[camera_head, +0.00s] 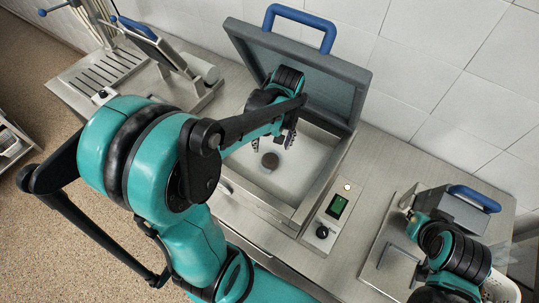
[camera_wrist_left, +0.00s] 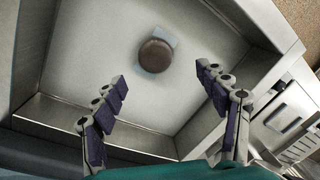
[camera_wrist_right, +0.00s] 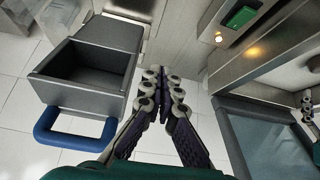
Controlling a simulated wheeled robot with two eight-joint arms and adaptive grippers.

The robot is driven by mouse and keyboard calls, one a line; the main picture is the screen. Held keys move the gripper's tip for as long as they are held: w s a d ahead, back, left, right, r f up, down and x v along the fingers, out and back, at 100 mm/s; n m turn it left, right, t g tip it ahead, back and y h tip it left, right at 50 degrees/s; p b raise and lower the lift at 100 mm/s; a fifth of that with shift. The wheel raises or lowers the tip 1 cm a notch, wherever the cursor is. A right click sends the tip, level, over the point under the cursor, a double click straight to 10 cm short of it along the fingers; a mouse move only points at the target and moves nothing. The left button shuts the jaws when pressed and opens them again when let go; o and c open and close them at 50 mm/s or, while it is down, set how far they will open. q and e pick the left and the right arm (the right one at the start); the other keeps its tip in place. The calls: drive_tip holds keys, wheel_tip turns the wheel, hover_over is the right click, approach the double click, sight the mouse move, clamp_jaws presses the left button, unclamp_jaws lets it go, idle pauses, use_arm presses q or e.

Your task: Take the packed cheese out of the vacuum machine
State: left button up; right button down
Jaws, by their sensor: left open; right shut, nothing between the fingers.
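The vacuum machine (camera_head: 300,220) stands on the steel counter with its grey lid (camera_head: 300,62) raised by a blue handle (camera_head: 300,20). In its pale chamber lies the packed cheese (camera_head: 270,160), a small round brown piece with a light, clear wrap edge. It also shows in the left wrist view (camera_wrist_left: 155,54), flat on the chamber floor. My left gripper (camera_head: 286,142) is over the chamber; in its wrist view the fingers (camera_wrist_left: 160,80) are spread, with the cheese beyond the tips and untouched. My right gripper (camera_wrist_right: 165,75) is shut and empty, away from the machine at the right.
A grey box with a blue handle (camera_head: 473,199) stands near my right arm. A slotted steel device (camera_head: 100,73) is at the left. The chamber walls surround the cheese.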

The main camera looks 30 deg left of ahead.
sight(271, 158)
use_arm(q)
wheel_tip(271, 158, down, 8)
drive_tip(key=shift+w+a+f+b, duration=0.1)
drive_tip(key=shift+a+f+b, duration=0.1)
drive_tip(key=shift+b, duration=0.9)
drive_tip(key=c, duration=1.4)
drive_tip(key=shift+r, duration=0.15)
